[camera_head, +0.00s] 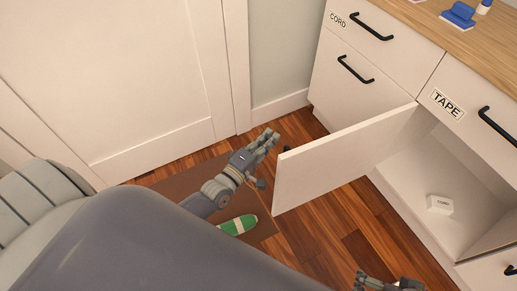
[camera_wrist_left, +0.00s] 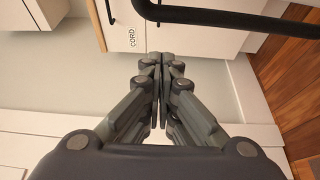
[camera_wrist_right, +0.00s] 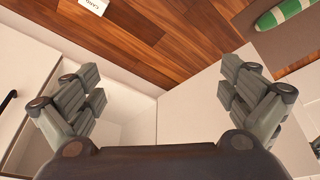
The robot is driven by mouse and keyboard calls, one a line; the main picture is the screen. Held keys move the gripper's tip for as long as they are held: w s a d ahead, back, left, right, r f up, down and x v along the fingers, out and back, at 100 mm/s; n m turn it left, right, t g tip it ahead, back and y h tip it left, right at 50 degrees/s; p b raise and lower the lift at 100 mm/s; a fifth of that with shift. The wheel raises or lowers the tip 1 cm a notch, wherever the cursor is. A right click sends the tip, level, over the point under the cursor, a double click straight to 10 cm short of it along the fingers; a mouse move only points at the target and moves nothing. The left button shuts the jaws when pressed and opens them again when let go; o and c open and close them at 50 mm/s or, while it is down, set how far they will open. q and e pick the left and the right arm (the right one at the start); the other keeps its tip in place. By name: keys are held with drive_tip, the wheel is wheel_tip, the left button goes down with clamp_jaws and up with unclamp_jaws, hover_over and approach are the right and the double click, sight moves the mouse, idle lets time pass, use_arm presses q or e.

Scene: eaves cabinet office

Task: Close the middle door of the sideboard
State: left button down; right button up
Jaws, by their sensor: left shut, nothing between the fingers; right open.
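The sideboard (camera_head: 357,100) stands at the right with its middle door (camera_head: 335,165) swung wide open. The door's free edge points left over the floor, and the compartment (camera_head: 400,185) behind it is exposed. My left gripper (camera_head: 272,137) is shut and empty, just left of the door's free edge on its outer side; no contact is clear. In the left wrist view its fingers (camera_wrist_left: 160,75) are together, below a black bar handle (camera_wrist_left: 235,18) close to the camera. My right gripper (camera_head: 385,284) is at the bottom edge of the head view, partly cut off. Its fingers (camera_wrist_right: 165,95) are spread with nothing between.
Drawers labelled CORD (camera_head: 345,38) and TAPE (camera_head: 450,103) are shut. A green-and-white striped object (camera_head: 238,225) lies on the brown mat (camera_head: 180,180). A white panelled wall (camera_head: 130,75) rises at the left.

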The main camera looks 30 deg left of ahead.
use_arm(q)
drive_tip(key=shift+s+d, duration=0.5)
drive_tip(key=shift+d, duration=0.25)
drive_tip(key=shift+s+d, duration=0.5)
drive_tip(key=shift+d, duration=0.2)
